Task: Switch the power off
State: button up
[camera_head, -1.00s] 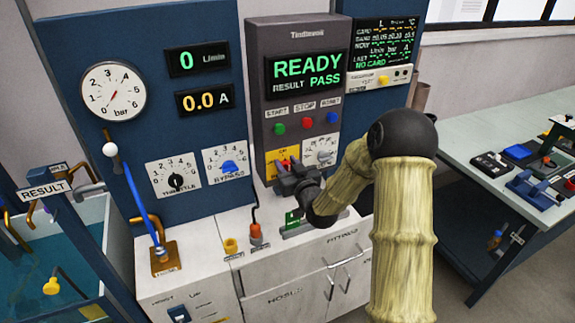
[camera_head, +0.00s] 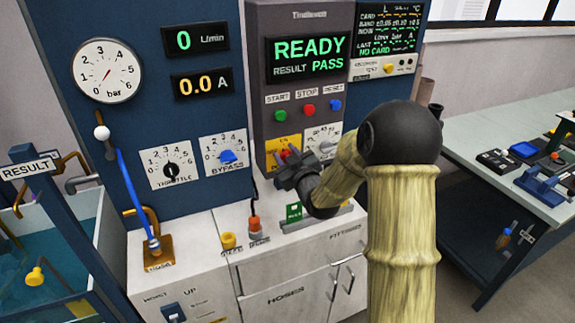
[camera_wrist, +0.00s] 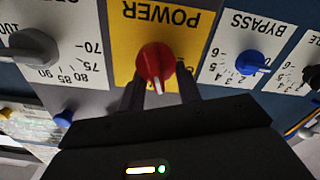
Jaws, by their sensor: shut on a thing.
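The red power knob (camera_wrist: 155,63) sits on a yellow plate (camera_wrist: 122,50) marked POWER, which appears upside down in the wrist view. Its white pointer mark points down in that view, toward my gripper. My gripper (camera_wrist: 158,88) has its dark fingers on both sides of the knob, shut on it. In the head view my gripper (camera_head: 287,165) is at the yellow plate (camera_head: 283,143) on the grey console and covers its lower part. A bit of the red knob (camera_head: 285,153) shows above the fingers. The position labels around the knob cannot be read. The console display (camera_head: 307,55) is lit and reads READY, RESULT PASS.
A grey dial (camera_wrist: 33,46) and the blue bypass knob (camera_wrist: 250,62) flank the power plate. Green start (camera_head: 281,116), red stop (camera_head: 308,109) and blue reset (camera_head: 335,104) buttons sit above it. The white cabinet top (camera_head: 195,245) lies below, with hose fittings on it.

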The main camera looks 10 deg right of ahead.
jog(key=n+b, duration=0.4)
jog(key=b, duration=0.1)
jog(key=f+n+b, duration=0.1)
jog(key=n+b, duration=0.2)
jog(key=b, duration=0.3)
jog(key=a+f+n+b, duration=0.1)
jog(key=n+b, duration=0.3)
jog(key=b, duration=0.2)
jog(key=shift+s+f+n, duration=0.15)
jog(key=shift+f+n, duration=0.05)
jog(key=shift+n, duration=0.1)
jog(key=n+b, duration=0.2)
jog(key=shift+b, duration=0.35)
jog(key=shift+r, duration=0.1)
jog(key=o, duration=1)
jog(key=shift+d+r, duration=0.1)
jog(key=shift+c, duration=0.2)
